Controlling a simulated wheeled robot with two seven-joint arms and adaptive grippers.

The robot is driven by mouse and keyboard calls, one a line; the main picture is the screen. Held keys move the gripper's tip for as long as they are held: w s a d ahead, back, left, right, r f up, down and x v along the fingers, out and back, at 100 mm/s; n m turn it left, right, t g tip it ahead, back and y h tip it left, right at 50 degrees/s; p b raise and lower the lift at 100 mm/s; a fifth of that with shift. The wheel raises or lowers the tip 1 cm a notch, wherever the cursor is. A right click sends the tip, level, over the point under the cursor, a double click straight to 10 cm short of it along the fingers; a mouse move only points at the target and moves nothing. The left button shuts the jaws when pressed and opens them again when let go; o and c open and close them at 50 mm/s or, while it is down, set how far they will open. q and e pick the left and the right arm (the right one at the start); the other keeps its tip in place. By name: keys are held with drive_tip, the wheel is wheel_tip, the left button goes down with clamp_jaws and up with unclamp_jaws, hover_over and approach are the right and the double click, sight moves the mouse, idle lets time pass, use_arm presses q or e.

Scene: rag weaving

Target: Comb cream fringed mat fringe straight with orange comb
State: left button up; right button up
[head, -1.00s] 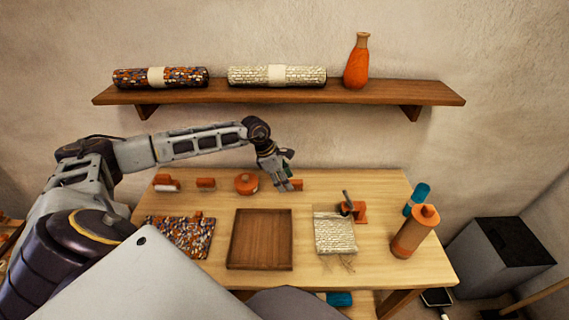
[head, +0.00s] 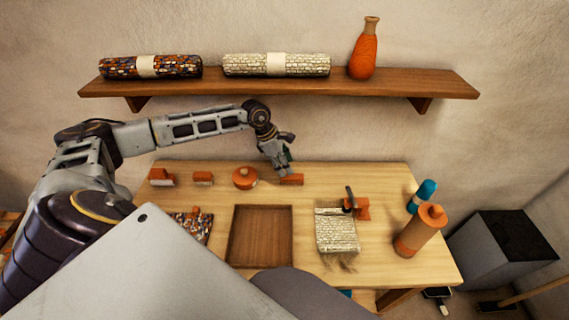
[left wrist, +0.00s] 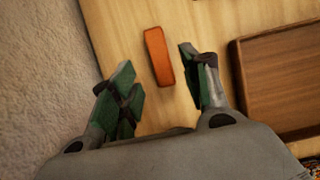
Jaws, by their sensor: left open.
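The cream fringed mat (head: 338,232) lies on the right half of the table. Its fringe (head: 342,263) hangs toward the front edge and looks uneven and blurred. A small orange bar (head: 291,180), which looks like the orange comb, lies near the back of the table. My left gripper (head: 284,168) is open and empty just above it, pointing down. In the left wrist view the orange bar (left wrist: 158,56) shows between the spread green fingers, apart from both. Its teeth cannot be made out. My right gripper is not in view.
A brown tray (head: 233,238) lies at the table's middle, left of the mat. An orange tool (head: 362,208) stands at the mat's back right corner. An orange bottle (head: 420,232) and a blue cylinder (head: 424,192) stand at the right. An orange round pot (head: 245,178) is left of the bar.

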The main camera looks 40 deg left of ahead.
sight(292, 176)
use_arm(q)
drive_tip(key=shift+f, duration=0.15)
drive_tip(key=shift+x, duration=3.05)
drive_tip(key=shift+w+d+f+p, duration=0.2)
drive_tip(key=shift+f+p, duration=0.1)
drive_tip(key=shift+f, duration=0.25)
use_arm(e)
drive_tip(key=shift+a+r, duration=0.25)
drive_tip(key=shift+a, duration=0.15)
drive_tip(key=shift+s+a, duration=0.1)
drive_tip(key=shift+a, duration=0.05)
use_arm(q)
drive_tip(key=shift+c, duration=0.7)
clamp_jaws()
drive_tip(key=shift+c, duration=1.1)
unclamp_jaws()
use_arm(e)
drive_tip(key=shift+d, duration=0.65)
